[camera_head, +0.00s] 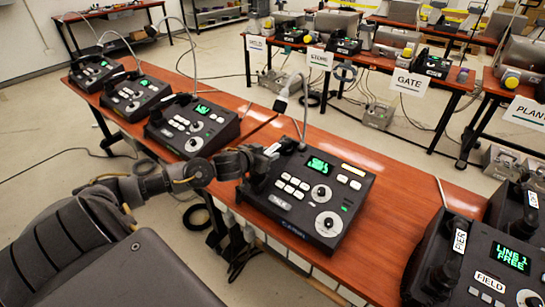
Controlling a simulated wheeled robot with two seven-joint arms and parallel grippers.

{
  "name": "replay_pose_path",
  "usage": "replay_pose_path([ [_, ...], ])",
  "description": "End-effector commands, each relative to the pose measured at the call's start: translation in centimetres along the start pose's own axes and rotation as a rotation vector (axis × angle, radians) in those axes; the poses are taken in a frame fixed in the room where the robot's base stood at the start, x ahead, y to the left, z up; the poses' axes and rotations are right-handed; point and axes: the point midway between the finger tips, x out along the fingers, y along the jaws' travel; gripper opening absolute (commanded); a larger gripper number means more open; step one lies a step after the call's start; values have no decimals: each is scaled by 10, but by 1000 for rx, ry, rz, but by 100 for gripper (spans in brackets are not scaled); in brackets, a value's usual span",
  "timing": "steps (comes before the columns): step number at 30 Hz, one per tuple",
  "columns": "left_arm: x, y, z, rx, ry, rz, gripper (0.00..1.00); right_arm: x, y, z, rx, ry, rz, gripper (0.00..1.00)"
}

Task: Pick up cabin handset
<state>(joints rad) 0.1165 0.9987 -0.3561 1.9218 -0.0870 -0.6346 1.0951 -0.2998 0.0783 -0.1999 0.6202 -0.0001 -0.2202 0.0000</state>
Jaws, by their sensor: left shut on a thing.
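The middle desk phone (318,200) is a dark console with a green display, white keys and two round dials. Small blue lettering on its front edge is too small to read surely. The cabin handset (259,182) is a dark handset at the console's left side, largely hidden by my gripper. My left gripper (264,163) reaches in from the left and is shut on this handset. I cannot tell whether the handset still touches its cradle. My right gripper is not in view.
The phones stand on a long red-brown table (376,190). Several similar phones (192,124) stand at the upper left. Another console (498,262), with PIER and FIELD labels, stands at the lower right. Cables rise behind the phones. Tables with a GATE sign (409,82) stand beyond.

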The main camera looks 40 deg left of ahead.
Motion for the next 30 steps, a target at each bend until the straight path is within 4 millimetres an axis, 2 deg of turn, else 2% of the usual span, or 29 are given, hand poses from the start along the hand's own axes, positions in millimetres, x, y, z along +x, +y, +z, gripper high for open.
replay_pose_path([
  [10, -2, 0, -7, -1, 4, 0, 3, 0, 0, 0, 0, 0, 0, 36],
  [17, -15, 1, -34, 2, 7, 1, 3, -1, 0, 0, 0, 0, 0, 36],
  [25, -82, 28, -75, 6, 5, 3, 3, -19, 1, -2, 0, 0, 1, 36],
  [26, -89, 34, -70, 5, 1, 4, 3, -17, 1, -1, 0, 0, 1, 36],
  [30, -121, 50, -73, 3, 1, 3, 3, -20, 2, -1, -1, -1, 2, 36],
])
